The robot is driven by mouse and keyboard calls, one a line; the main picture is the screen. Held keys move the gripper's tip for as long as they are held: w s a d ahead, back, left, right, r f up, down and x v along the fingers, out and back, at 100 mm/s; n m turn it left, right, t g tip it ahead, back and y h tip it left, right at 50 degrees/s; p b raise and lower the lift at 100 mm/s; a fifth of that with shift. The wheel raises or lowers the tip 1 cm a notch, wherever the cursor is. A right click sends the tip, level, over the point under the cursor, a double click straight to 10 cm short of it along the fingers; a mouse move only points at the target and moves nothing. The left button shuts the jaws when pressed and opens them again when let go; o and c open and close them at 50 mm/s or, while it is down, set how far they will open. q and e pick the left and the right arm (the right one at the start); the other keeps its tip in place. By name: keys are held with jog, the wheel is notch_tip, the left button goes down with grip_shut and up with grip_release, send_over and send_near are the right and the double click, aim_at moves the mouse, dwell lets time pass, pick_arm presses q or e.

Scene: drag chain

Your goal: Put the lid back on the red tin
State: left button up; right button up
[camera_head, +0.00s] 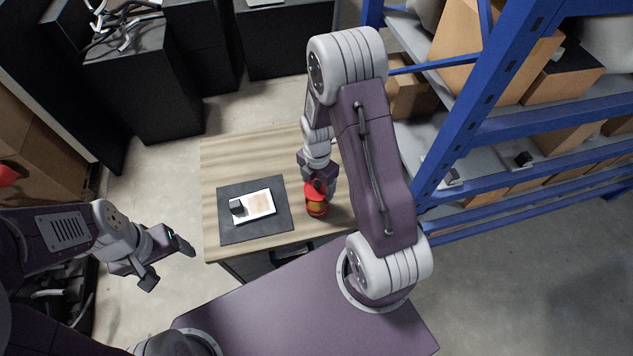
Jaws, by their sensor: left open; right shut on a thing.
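The red tin (317,210), with a yellow-brown part showing, stands on the right part of the wooden table, just right of the dark mat. My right gripper (318,189) reaches down from above and is shut on the red lid (313,188), right at the top of the tin. The fingers partly hide the lid, and I cannot tell whether it is seated on the tin or just above it. My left gripper (171,265) is open and empty, off the table's left side.
The wooden table (228,158) bears a dark mat (230,196) with a white card (262,203) and a small dark block (237,207) on it. A blue shelf rack (480,135) with boxes stands close on the right. The table's back left is clear.

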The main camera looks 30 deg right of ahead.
jog(key=shift+s+a+f+b, duration=0.2)
jog(key=shift+f+b, duration=0.45)
jog(key=shift+f, duration=0.1)
notch_tip(320, 180, down, 5)
jog(key=b, duration=0.3)
jog(key=shift+w+d+r+b, duration=0.1)
jog(key=shift+w+r+b, duration=0.05)
jog(key=shift+b, duration=0.2)
jog(key=shift+r, duration=0.15)
jog(key=shift+f, duration=0.2)
dwell(1.1)
jog(key=o, duration=1.4)
jog(key=shift+c, duration=0.2)
